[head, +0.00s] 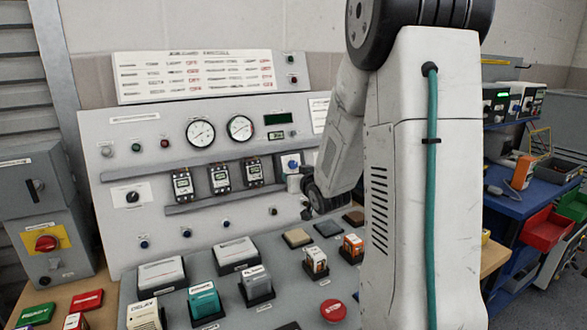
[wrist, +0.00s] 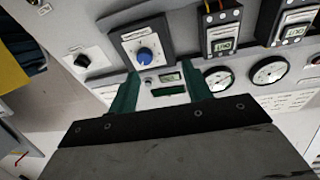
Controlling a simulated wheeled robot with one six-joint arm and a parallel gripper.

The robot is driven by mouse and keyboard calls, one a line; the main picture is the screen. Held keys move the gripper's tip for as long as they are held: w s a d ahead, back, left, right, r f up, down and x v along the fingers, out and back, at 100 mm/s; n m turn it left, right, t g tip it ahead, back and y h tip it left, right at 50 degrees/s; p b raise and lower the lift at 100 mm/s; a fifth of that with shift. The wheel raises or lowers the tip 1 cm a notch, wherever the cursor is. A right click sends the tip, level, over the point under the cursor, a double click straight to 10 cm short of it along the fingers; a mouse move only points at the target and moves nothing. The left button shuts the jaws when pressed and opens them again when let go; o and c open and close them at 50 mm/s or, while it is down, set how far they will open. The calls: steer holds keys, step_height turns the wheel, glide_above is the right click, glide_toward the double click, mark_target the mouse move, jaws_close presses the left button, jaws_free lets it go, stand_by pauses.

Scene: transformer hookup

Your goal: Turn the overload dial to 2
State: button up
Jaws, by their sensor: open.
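The overload dial is a blue knob on a white plate in a dark housing. It shows in the wrist view (wrist: 145,55) and at the right end of the module row in the head view (head: 291,163). Its scale marks are too small to read. In the wrist view, which looks upside down against the head view, my gripper (wrist: 160,82) is open, with two green fingers apart and nothing between them. The knob appears beyond the fingertips, apart from them. In the head view my arm stands in front of the panel's right side, and I cannot make out the fingers.
Meter modules (head: 220,179) sit beside the dial, with two round gauges (head: 200,134) above. A black knob (wrist: 82,60) is near the dial in the wrist view. A sloped desk below carries coloured blocks and a red stop button (head: 333,310). A blue bench (head: 520,195) stands right.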

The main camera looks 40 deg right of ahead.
mark_target(294, 165)
steer(key=w+d, duration=0.2)
steer(key=w+d+t, duration=0.1)
steer(key=w+d, duration=0.1)
steer(key=w+d+f+t, duration=0.1)
steer(key=w+d, duration=0.1)
steer(key=w, duration=0.1)
steer(key=shift+d+h, duration=0.15)
steer(key=shift+h, duration=0.15)
steer(key=c, duration=1)
